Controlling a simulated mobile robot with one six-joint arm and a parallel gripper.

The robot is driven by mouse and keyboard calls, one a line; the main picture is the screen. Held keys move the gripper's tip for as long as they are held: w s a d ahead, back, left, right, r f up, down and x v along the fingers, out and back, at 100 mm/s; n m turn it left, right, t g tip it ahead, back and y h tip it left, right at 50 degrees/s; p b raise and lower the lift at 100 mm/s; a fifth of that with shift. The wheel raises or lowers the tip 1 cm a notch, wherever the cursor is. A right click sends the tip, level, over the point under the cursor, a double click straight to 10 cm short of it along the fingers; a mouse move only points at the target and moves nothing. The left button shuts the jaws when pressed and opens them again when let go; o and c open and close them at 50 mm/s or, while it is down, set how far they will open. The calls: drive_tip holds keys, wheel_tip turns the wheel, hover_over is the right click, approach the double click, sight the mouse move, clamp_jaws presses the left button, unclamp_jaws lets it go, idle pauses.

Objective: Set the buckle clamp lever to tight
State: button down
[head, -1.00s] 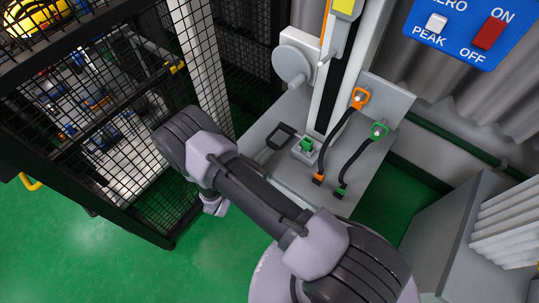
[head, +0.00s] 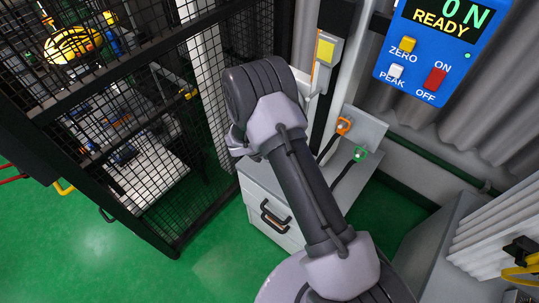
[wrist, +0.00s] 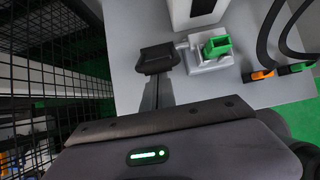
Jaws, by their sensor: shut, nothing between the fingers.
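The buckle clamp shows in the wrist view as a pale base (wrist: 208,62) with a green block (wrist: 217,46) on it. Its black lever handle (wrist: 158,58) sticks out to the left, low over the grey top. My gripper (wrist: 157,90) is shut and empty, with its narrow fingers pointing at the handle from below in the picture. The fingertips are at or very near the handle; I cannot tell whether they touch. In the head view my arm hides the clamp, the lever and my fingers.
A black mesh cage (head: 190,90) stands close on the left. Orange (head: 343,125) and green (head: 360,154) cable ends sit right of my arm. A blue control box (head: 425,50) reads READY. The grey cabinet (head: 255,190) has black drawer handles. Green floor lies open at lower left.

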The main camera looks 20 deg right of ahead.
drive_tip(key=shift+w+d+r, duration=0.6)
drive_tip(key=shift+d+r, duration=0.15)
drive_tip(key=shift+d, duration=0.05)
drive_tip(key=shift+w+d+r, duration=0.6)
drive_tip(key=shift+d+r, duration=0.1)
drive_tip(key=shift+d, duration=0.05)
drive_tip(key=shift+w+r, duration=0.1)
drive_tip(key=shift+r, duration=0.1)
